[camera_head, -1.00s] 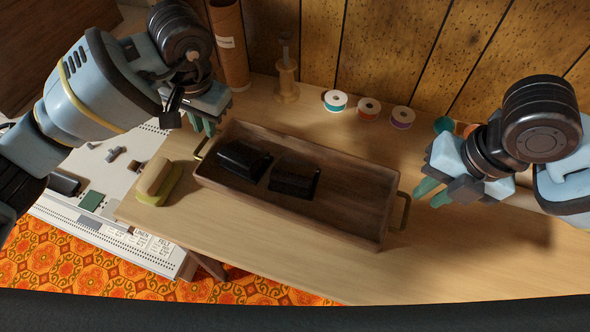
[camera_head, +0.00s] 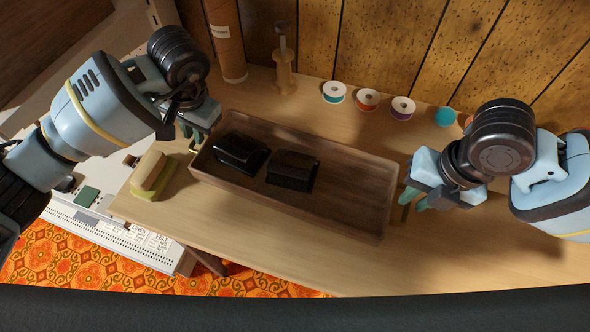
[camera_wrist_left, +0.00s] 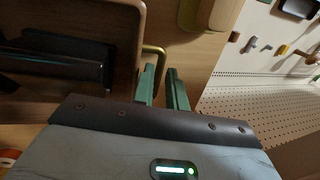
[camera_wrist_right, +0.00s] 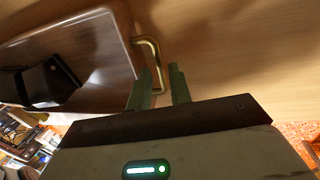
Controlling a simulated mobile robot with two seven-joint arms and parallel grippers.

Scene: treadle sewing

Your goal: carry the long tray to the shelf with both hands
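The long brown wooden tray (camera_head: 335,213) rests on the table, with two dark blocks (camera_head: 240,151) (camera_head: 291,170) in its left and middle part. It has a brass handle at each end. My left gripper (camera_head: 200,130) is at the left end. In the left wrist view its green fingers (camera_wrist_left: 163,88) are apart, with the brass handle (camera_wrist_left: 156,52) reaching between them. My right gripper (camera_head: 415,200) is at the right end. In the right wrist view its fingers (camera_wrist_right: 161,88) are apart, with the other handle (camera_wrist_right: 153,48) between them. Neither gripper visibly squeezes its handle. The shelf cannot be identified.
A yellow-green block with a tan top (camera_head: 152,176) sits just left of the tray. Several thread spools (camera_head: 367,99) and a wooden spindle (camera_head: 284,75) stand behind it. A cardboard tube (camera_head: 226,40) stands at the back wall. The table front is clear.

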